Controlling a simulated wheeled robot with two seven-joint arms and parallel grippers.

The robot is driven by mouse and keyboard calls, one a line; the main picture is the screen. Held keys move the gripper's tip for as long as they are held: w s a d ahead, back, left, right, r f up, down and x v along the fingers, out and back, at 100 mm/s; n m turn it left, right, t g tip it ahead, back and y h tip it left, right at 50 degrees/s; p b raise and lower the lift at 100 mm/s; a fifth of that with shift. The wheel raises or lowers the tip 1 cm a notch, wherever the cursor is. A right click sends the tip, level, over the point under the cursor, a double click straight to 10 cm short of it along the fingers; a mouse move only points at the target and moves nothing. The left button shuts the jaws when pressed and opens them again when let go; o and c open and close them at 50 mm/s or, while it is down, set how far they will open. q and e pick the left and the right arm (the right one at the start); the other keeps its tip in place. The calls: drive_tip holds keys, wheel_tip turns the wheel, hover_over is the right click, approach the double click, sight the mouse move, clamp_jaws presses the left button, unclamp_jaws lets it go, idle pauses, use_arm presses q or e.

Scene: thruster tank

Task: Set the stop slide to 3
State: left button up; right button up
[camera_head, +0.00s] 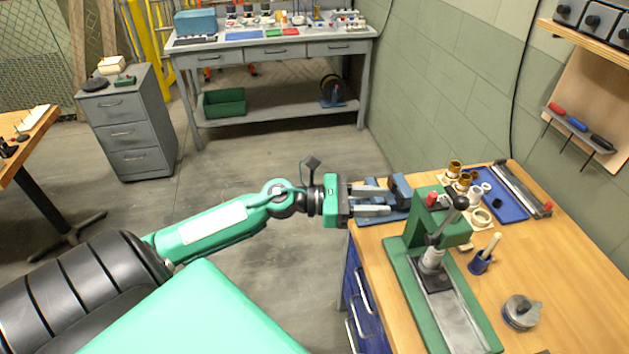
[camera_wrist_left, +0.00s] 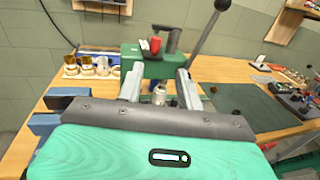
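A green arbor press (camera_head: 450,262) stands on the wooden bench, with a dark lever and a red knob (camera_head: 432,199) at its head. In the left wrist view the press (camera_wrist_left: 150,62) is straight ahead and its red knob (camera_wrist_left: 155,44) stands on top. I cannot tell which part is the stop slide, and no number on it can be read. My left gripper (camera_head: 388,201) is open, its two grey fingers apart with nothing between them. It is left of the press, above the blue vise (camera_head: 400,188). In the wrist view the fingers (camera_wrist_left: 160,87) point toward the press.
On the wooden bench (camera_head: 560,260) are rings and fittings (camera_head: 468,184), a blue tray (camera_head: 505,205), a metal rail (camera_head: 523,189), a blue brush cup (camera_head: 480,262) and a round metal part (camera_head: 520,312). A wall stands behind. Open floor lies left of the bench.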

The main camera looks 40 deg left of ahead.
use_arm(q)
drive_tip(key=b+v, duration=0.2)
drive_tip(key=v, duration=0.3)
drive_tip(key=w+a+f+n+t+y+p, duration=0.1)
drive_tip(key=w+a+f+n+t+y, duration=0.55)
drive_tip(key=n, duration=0.65)
drive_tip(key=s+a+f+n+g+y+p, duration=0.1)
drive_tip(key=a+f+n+y, duration=0.2)
drive_tip(key=f+n, duration=0.3)
drive_tip(key=s+a+f+n+g+y+p, duration=0.1)
drive_tip(key=s+a+f+n+y, duration=0.1)
drive_tip(key=f+n, duration=0.5)
drive_tip(key=shift+a+f+n+y, duration=0.35)
drive_tip(key=shift+f+y, duration=0.4)
drive_tip(key=shift+f, duration=2.25)
drive_tip(key=shift+g, duration=0.25)
